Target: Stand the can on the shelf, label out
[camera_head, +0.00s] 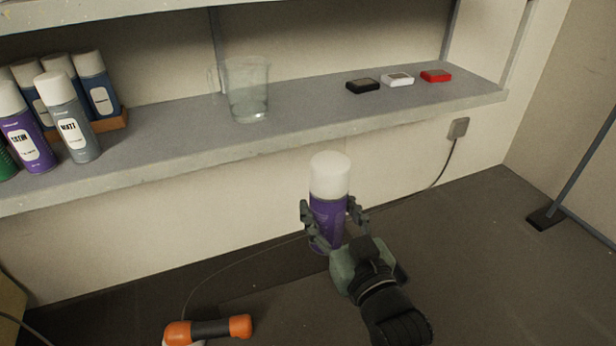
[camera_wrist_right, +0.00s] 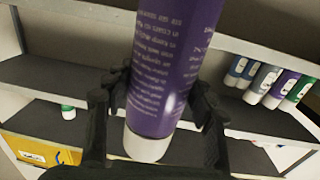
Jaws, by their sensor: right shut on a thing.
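A purple spray can (camera_head: 326,212) with a white cap is held upright in front of the grey shelf (camera_head: 330,133), apart from it. My right gripper (camera_head: 333,215) is shut around the can's body. In the right wrist view, which is upside down, the can (camera_wrist_right: 168,70) stands between the fingers (camera_wrist_right: 160,100), cap at the bottom. Lines of small print face the wrist camera. No white label panel shows on the held can in either view. My left gripper is not in view.
Several cans stand at the shelf's left, including a grey one (camera_head: 70,120) and a purple one with its label showing (camera_head: 28,140). A clear jug (camera_head: 247,88) and three small boxes, one red (camera_head: 436,76), share the shelf. Shelf room is free between jug and boxes.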

